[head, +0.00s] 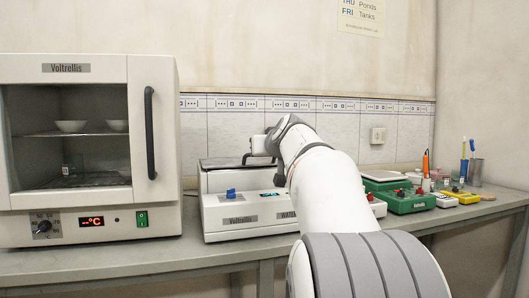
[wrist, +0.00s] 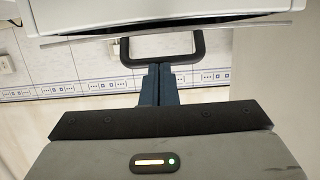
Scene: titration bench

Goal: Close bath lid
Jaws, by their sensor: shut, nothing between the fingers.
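The water bath (head: 245,218) is a white box with a blue knob and a small display, in the middle of the bench. Its lid (head: 222,163) lies nearly flat over the top in the head view. In the wrist view, a thin dark gap shows between the pale lid edge (wrist: 75,38) and the white bath body (wrist: 120,12). The lid's dark loop handle (wrist: 198,48) sticks out from that edge. My arm hides the bath's right part in the head view.
A white Voltrellis oven (head: 155,215) with a dark door handle stands close on the left. A green device (head: 410,202), a pen-holding cup (head: 476,172) and several small items stand on the right. The tiled wall (head: 225,130) is close behind the bath.

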